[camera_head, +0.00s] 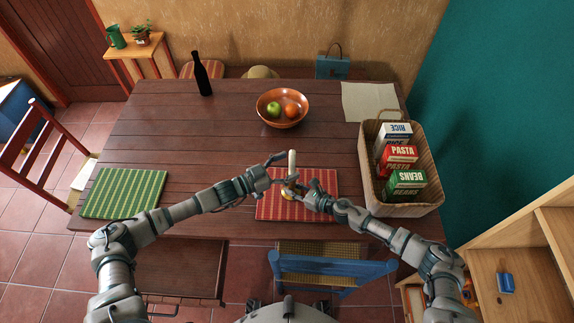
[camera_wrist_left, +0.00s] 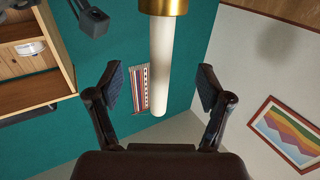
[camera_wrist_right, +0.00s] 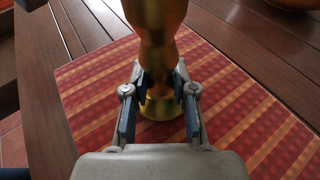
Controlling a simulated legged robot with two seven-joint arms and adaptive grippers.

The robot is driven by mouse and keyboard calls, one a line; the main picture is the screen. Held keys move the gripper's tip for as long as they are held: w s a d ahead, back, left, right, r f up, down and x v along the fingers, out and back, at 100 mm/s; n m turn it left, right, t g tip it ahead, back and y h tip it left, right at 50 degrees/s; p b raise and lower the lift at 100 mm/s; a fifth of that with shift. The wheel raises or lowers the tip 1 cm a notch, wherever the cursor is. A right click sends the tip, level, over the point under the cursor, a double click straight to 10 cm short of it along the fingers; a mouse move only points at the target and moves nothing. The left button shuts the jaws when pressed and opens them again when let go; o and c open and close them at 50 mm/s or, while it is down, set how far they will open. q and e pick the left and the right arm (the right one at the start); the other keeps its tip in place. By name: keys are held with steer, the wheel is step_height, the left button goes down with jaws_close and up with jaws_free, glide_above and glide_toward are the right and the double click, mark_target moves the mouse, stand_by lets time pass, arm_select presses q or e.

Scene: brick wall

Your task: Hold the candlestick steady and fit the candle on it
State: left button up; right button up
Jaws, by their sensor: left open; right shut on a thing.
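The white candle (camera_head: 292,161) stands upright on the brass candlestick (camera_head: 287,192), above the red striped placemat (camera_head: 262,210). In the left wrist view the candle (camera_wrist_left: 161,70) hangs upside down in the picture, its base end at the brass cup (camera_wrist_left: 163,6). My left gripper (camera_head: 283,168) is open, with its fingers apart on either side of the candle and not touching it. My right gripper (camera_head: 304,192) is shut on the candlestick's stem. In the right wrist view its pads press the brass stem (camera_wrist_right: 158,60) low down, just above the foot.
A bowl (camera_head: 283,108) with a green apple and orange fruit stands behind. A basket (camera_head: 402,205) of food boxes is to the right. A dark bottle (camera_head: 201,76) and green striped placemat (camera_head: 124,193) are to the left. The table between them is clear.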

arm_select(q)
step_height(320, 180, up, 8)
steer(key=shift+f, duration=0.15)
stand_by(0.8)
stand_by(0.6)
arm_select(e)
steer(key=o, duration=0.9)
steer(key=shift+o, duration=0.2)
